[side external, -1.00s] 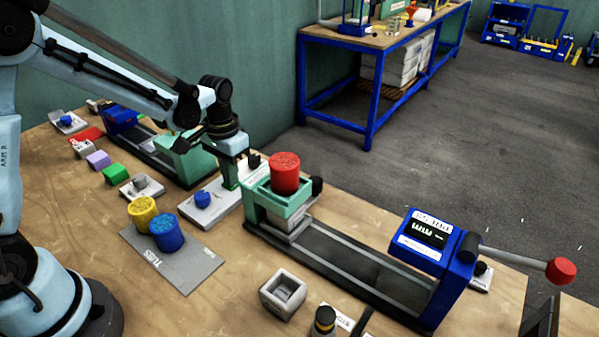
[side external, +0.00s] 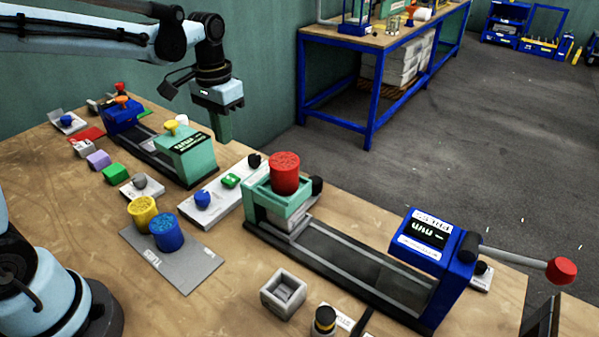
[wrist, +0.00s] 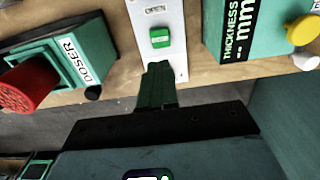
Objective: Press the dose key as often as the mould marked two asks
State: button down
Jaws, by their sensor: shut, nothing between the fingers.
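My gripper (side external: 223,138) is shut and empty, raised above the far table edge behind the white control strip (side external: 225,199). In the wrist view its closed fingers (wrist: 157,78) point at the strip's end, just short of a green key (wrist: 160,38); that key also shows in the side view (side external: 230,181). The green doser (wrist: 82,58) carries a red cylinder (side external: 285,172) on top. A grey open mould (side external: 284,293) stands in front; no mark "two" is legible.
A blue press head (side external: 430,240) with a display and a red-knobbed lever (side external: 561,271) stands at right. A green thickness unit (side external: 185,157) is at left. Yellow (side external: 143,212) and blue (side external: 167,232) cylinders stand on a grey plate (side external: 185,270).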

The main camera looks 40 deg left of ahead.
aim_at(228, 181)
jog(key=shift+r, duration=1.45)
dwell(1.5)
jog(key=shift+s+d+f+m+t+y, duration=0.1)
jog(key=shift+s+f+m+t+y, duration=0.2)
jog(key=shift+m+t, duration=1.15)
jog(key=shift+s+a+f+m+t+y, duration=0.1)
jog(key=shift+f+m+t, duration=0.35)
jog(key=shift+m+t, duration=0.95)
jog(key=shift+s+d+f+m+t+y, duration=0.15)
jog(key=shift+f+m+t, duration=0.2)
jog(key=shift+m+t, duration=1.1)
jog(key=shift+f+n+t, duration=0.1)
jog(key=shift+n+t, duration=0.2)
jog(key=shift+n, duration=0.1)
jog(key=shift+f, duration=4.3)
jog(key=shift+f, duration=0.15)
